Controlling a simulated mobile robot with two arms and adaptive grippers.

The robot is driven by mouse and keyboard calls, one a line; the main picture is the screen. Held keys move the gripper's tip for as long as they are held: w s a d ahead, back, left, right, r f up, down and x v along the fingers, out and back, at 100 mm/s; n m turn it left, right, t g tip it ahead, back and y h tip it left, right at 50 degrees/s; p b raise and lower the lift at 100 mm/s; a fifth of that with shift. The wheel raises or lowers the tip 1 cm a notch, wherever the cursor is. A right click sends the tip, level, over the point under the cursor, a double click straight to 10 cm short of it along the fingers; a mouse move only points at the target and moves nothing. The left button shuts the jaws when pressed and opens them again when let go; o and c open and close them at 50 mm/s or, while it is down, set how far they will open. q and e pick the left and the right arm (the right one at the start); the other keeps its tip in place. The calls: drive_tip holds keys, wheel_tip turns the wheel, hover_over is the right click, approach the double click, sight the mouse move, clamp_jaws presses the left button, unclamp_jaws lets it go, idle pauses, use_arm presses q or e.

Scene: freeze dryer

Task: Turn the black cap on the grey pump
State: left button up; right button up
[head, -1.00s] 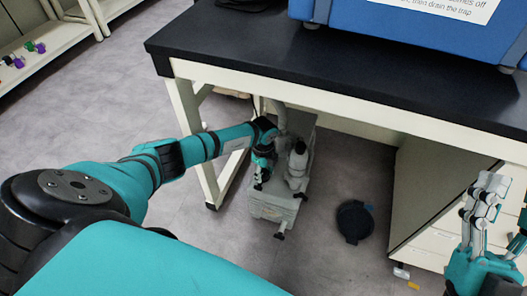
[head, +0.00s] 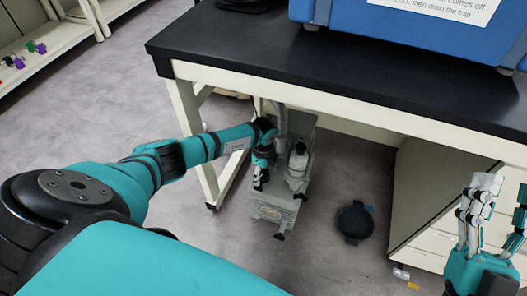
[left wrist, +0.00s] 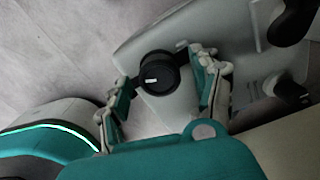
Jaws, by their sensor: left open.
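The grey pump (head: 273,207) stands on the floor under the bench, and its grey casing also fills the upper right of the left wrist view (left wrist: 150,50). The round black cap (left wrist: 159,72) with a small white mark is on top of the pump in the left wrist view. My left gripper (left wrist: 158,84) is open, with one finger on each side of the cap. Whether the fingers touch it I cannot tell. In the head view my left gripper (head: 260,178) is over the pump and hides the cap. My right gripper (head: 481,190) is raised at the right, its fingers apart and empty.
The black bench top (head: 330,62) with its white frame overhangs the pump. A blue machine (head: 420,30) stands on the bench. A dark round object (head: 355,222) lies on the floor right of the pump. White drawers (head: 450,225) stand further right. Open floor lies at left.

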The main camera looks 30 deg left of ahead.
sight(263, 174)
use_arm(q)
drive_tip(key=shift+r, duration=4)
